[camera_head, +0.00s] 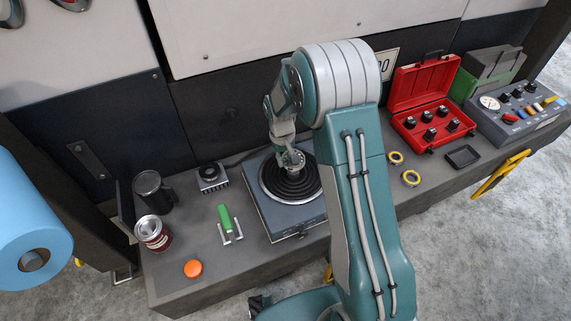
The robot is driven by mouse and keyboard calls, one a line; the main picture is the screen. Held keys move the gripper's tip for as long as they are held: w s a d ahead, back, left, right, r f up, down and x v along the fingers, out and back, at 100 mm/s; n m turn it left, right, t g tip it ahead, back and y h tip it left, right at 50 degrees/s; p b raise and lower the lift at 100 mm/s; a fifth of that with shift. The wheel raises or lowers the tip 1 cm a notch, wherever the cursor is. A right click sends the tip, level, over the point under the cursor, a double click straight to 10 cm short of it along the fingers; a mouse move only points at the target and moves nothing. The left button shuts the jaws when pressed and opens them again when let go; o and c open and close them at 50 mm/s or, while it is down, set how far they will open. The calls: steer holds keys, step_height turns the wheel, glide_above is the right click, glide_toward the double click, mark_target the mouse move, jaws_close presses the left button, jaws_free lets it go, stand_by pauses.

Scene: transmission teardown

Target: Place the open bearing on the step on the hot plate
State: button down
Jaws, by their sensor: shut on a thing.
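The hot plate (296,225) is a grey box with a round, black, ringed top (290,186) in the middle of the bench. My gripper (292,160) points down over the back part of this round top. It is shut on a small, silvery round part (297,168), which looks like the open bearing. The fingers partly cover it. I cannot tell whether the part touches the black step or hangs just above it.
Left of the hot plate are a green-handled puller (227,220), an orange button (193,268), a can (152,233), a dark mug (152,190) and a small finned block (211,178).

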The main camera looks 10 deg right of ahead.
mark_target(284, 160)
steer(key=shift+a+f, duration=0.1)
steer(key=shift+f, duration=1.2)
steer(key=shift+f, duration=0.35)
steer(key=shift+f, duration=0.25)
steer(key=c, duration=0.6)
jaws_free()
steer(key=shift+r, duration=0.1)
